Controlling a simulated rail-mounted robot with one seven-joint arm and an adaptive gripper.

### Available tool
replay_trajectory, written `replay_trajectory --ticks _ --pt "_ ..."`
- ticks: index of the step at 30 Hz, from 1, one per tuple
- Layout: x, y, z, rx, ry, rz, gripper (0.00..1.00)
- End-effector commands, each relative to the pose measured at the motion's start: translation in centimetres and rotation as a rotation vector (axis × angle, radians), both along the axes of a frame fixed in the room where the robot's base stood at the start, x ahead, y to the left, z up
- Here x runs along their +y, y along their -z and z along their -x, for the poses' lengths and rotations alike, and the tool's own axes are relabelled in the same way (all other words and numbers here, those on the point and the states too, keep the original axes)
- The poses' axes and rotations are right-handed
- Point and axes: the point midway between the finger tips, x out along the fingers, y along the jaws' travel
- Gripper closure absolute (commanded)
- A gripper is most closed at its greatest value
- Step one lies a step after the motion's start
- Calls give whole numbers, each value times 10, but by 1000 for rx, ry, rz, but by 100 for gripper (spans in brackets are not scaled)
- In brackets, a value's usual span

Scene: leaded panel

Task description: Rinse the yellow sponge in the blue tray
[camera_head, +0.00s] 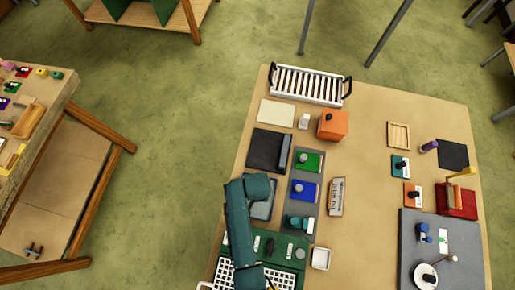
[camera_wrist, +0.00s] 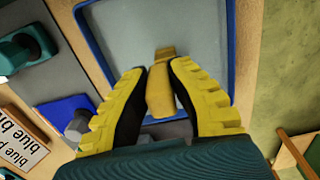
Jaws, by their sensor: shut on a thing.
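In the wrist view the yellow sponge (camera_wrist: 160,92) is a small tan-yellow block between the two yellow-ridged fingers of my gripper (camera_wrist: 158,72). My gripper is shut on it. The blue tray (camera_wrist: 231,45) has a raised blue rim and a pale grey inside, and lies beneath the sponge and fingers. I cannot tell whether the sponge touches the tray's bottom. In the head view the tray (camera_head: 268,209) shows only in part beside my teal arm, which hides the rest of it, the sponge and my gripper.
Beside the tray are a blue block with a grey knob (camera_head: 304,190), a teal tool (camera_head: 298,222) and a lettered sign (camera_head: 337,197). A black mat (camera_head: 266,150) lies beyond the tray. A white rack (camera_head: 308,84) stands at the far edge. The table's middle is mostly clear.

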Motion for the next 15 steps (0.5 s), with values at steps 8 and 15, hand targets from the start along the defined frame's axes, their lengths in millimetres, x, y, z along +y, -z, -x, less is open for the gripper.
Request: replay_trajectory --ticks 8,15 --pt "-1 0 -5 0 0 0 100" --pt "-2 0 -8 0 1 0 100"
